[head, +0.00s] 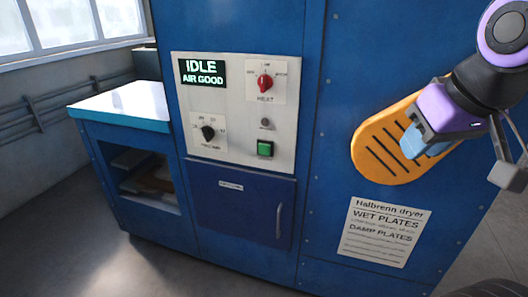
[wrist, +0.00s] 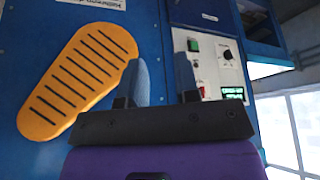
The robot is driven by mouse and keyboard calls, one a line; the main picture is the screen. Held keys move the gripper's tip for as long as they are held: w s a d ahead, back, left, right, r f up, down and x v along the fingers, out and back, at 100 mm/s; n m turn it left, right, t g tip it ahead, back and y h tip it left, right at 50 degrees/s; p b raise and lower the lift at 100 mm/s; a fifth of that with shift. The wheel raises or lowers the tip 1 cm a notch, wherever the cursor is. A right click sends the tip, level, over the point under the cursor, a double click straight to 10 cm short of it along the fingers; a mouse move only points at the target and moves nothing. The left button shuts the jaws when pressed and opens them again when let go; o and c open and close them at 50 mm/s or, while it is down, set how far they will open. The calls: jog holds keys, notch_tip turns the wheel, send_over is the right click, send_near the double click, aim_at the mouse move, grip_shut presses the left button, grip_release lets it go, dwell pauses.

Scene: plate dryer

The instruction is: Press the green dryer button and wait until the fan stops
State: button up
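The green button (head: 265,148) sits low on the right side of the cream control panel (head: 232,145) in the head view; it also shows small in the inverted wrist view (wrist: 193,45). The display (head: 203,73) reads "IDLE" and "AIR GOOD". My gripper (head: 420,143) is well to the right of the panel, in front of the orange slotted plate, and apart from the button. In the wrist view its two blue fingers (wrist: 162,80) stand apart with nothing visible between them.
The panel also carries a red knob (head: 265,83), a black knob (head: 208,132) and a small grey round fitting (head: 265,123). A blue door (head: 240,205) with a handle is below. An orange slotted plate (head: 375,145) is on the blue front. A side table (head: 125,102) stands left.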

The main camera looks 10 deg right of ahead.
grip_shut()
dwell(1.4)
